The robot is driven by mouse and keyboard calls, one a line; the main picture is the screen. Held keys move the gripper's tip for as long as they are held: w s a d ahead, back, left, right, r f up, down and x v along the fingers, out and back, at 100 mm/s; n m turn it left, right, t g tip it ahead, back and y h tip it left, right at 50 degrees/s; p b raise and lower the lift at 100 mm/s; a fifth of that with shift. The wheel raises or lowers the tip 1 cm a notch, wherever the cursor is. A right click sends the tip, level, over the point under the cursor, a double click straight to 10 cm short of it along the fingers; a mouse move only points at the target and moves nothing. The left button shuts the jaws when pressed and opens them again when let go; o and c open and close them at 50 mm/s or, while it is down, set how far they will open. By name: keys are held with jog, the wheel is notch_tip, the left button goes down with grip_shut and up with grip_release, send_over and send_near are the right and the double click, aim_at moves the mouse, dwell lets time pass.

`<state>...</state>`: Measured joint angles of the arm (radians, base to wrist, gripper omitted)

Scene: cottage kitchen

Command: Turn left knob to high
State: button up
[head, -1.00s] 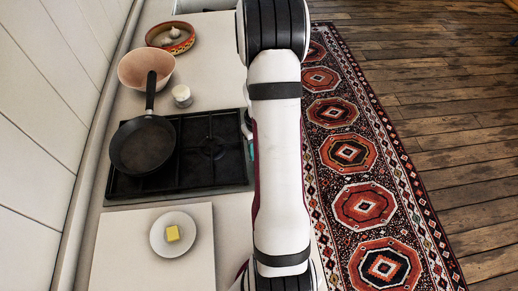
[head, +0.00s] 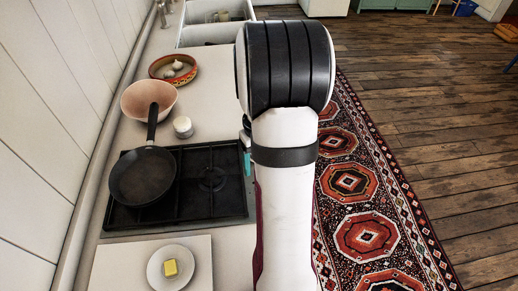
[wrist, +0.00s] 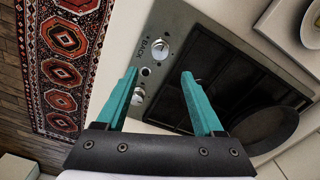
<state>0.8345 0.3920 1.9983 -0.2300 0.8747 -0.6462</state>
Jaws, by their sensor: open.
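The black gas hob (head: 212,205) is set in the counter, and its front control strip shows in the wrist view (wrist: 188,22). Two round silver knobs sit on this strip: one near the printed lettering (wrist: 160,48), towards the butter board, and one farther along (wrist: 138,97). A small dark button (wrist: 146,72) lies between them. My gripper (wrist: 159,73) is open and empty, its teal fingers spread above the strip. The left finger partly covers the farther knob; neither knob is gripped. In the head view my arm hides the knobs; a teal finger shows beside the hob's right edge.
A black frying pan (head: 143,177) stands on the hob's left side. A pink bowl (head: 135,98), a small white jar (head: 183,127) and a patterned dish (head: 184,74) stand beyond it. A plate (head: 155,278) with butter (head: 171,268) lies on a pale board. A rug (head: 365,232) covers the floor.

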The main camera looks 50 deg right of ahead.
notch_tip(320, 180, up, 6)
jog(key=shift+r, duration=0.2)
jog(key=a+r, duration=0.4)
jog(key=a, duration=1)
jog(key=s+a+y, duration=0.1)
jog(key=s+a, duration=1)
jog(key=a, duration=0.4)
jog(key=shift+a+f+m+y, duration=0.15)
jog(key=shift+a+m+y, duration=0.25)
